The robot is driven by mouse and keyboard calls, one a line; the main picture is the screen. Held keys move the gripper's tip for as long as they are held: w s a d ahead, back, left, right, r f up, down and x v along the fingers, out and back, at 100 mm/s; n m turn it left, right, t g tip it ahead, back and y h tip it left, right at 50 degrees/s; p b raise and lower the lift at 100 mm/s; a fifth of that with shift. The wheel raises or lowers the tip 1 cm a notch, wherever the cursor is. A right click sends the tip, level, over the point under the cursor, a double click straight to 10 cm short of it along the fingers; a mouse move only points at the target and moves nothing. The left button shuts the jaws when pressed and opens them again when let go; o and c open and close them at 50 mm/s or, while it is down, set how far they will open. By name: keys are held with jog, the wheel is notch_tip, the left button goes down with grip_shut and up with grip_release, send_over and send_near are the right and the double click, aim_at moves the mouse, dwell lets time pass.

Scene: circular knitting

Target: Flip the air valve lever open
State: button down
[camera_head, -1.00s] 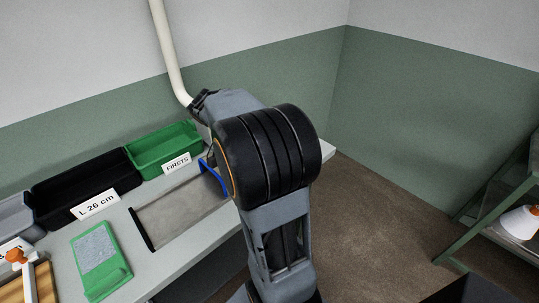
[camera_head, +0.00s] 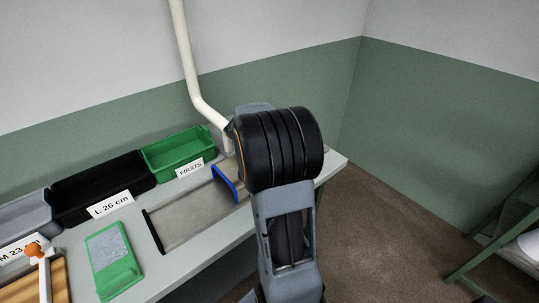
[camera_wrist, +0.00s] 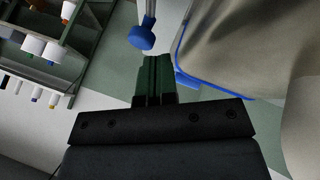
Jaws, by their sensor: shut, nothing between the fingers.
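My gripper (camera_wrist: 157,78) is shut and empty in the wrist view; the arm hides it in the head view. A blue knob (camera_wrist: 142,39) on a pale rod is just beyond the fingertips, slightly left of them, with a visible gap. It may be the air valve lever, but I cannot tell for sure, nor whether it is open or closed. A white pipe (camera_head: 188,62) runs down the wall in the head view. Its lower end passes behind my arm, where no valve shows.
A grey trough (camera_head: 195,218) with a blue end frame (camera_head: 229,184) is on the bench. A green FIRSTS bin (camera_head: 178,150), a black bin (camera_head: 103,188) and a green scale-like pad (camera_head: 113,260) are left. A shelf with cones (camera_wrist: 52,50) shows in the wrist view.

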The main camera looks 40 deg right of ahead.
jog(key=shift+x, duration=1.9)
